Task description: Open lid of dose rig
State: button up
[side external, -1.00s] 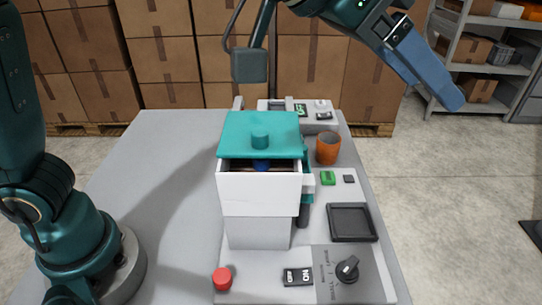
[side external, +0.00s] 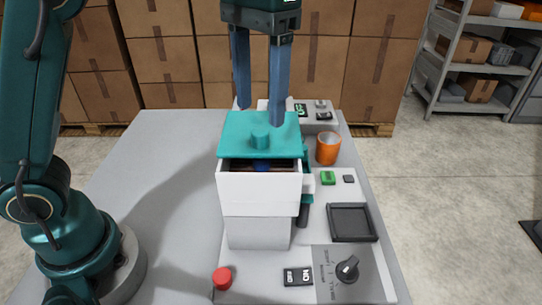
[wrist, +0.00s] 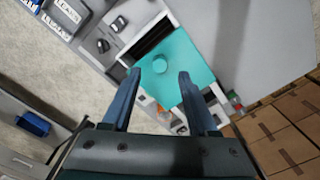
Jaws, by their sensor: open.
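The dose rig is a white box (side external: 260,194) on a grey panel. Its teal lid (side external: 232,141) has a round teal knob (side external: 260,138) on top. The lid sits toward the back of the box, and a dark gap with something blue inside shows at the front. In the wrist view the lid (wrist: 190,70) and knob (wrist: 160,66) lie just beyond and between my fingertips. My gripper (side external: 262,112) points down above the lid's back part, its two blue fingers apart and empty. It also shows in the wrist view (wrist: 159,75).
An orange cup (side external: 328,149), a green button (side external: 327,178) and a dark square tray (side external: 351,223) are right of the box. A red button (side external: 222,279), a rocker switch (side external: 298,277) and a knob dial (side external: 347,269) are in front. The table at left is clear.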

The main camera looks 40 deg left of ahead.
aim_at(259, 131)
jog(key=shift+f, duration=2.1)
jog(key=shift+c, duration=0.3)
grip_shut()
jog(key=shift+a, duration=0.1)
